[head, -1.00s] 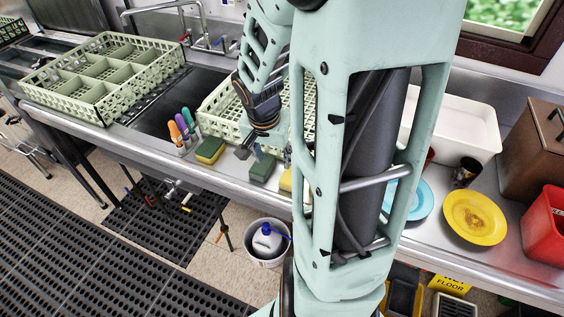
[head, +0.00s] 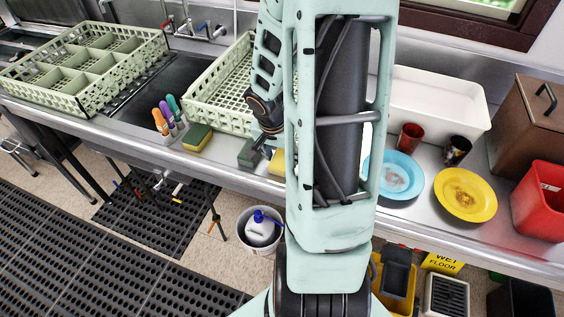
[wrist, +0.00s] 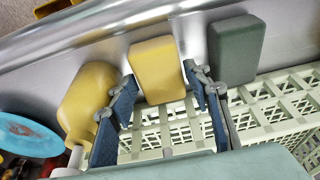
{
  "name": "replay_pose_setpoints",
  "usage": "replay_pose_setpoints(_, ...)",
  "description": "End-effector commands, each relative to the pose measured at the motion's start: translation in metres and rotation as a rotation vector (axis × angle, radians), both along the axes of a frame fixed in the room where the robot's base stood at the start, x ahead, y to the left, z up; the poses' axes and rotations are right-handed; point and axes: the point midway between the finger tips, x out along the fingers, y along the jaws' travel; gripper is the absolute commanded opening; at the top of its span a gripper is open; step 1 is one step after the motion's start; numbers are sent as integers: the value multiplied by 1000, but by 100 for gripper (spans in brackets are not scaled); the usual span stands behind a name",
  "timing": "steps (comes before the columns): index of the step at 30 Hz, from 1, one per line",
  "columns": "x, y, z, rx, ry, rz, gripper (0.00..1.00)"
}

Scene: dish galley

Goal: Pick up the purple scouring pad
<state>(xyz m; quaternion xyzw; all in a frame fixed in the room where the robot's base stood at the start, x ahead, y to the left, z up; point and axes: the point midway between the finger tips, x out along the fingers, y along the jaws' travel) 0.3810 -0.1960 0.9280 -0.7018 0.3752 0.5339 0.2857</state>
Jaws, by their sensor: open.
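I see no purple scouring pad in either current view; my arm hides part of the counter. My gripper (wrist: 163,84) is open and empty above the counter edge. In the wrist view a yellow sponge (wrist: 158,68) shows between its two fingers, apparently below them. A dark green pad (wrist: 237,48) lies just right of the fingers, and it also shows in the head view (head: 249,153). Another sponge, yellow with a green face (head: 197,138), lies further left on the counter.
A yellow bottle (wrist: 88,92) stands close to the left finger. A pale green rack (head: 206,109) sits behind the pads. A blue plate (head: 396,178), yellow plate (head: 465,194) and white tub (head: 437,101) are to the right.

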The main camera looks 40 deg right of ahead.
Motion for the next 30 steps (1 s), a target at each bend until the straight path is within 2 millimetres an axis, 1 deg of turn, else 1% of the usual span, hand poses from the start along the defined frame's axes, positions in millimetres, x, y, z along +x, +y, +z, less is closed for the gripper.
replay_pose_setpoints(1, 1, -1, -8, 1, 2, 2, 45)
replay_pose_setpoints(3, 1, -2, -12, 0, 2, 1, 45)
replay_pose_setpoints(11, 2, -3, -13, 0, 0, 0, 45)
replay_pose_setpoints(16, 2, -3, -13, 0, 0, 0, 27)
replay_pose_setpoints(17, 2, -3, -13, 0, 0, 0, 27)
replay_pose_setpoints(18, 2, -3, -13, 0, 0, 1, 25)
replay_pose_setpoints(26, 2, -3, -11, 0, 0, 1, 24)
replay_pose_setpoints(30, 4, -3, -5, -1, 0, 1, 24)
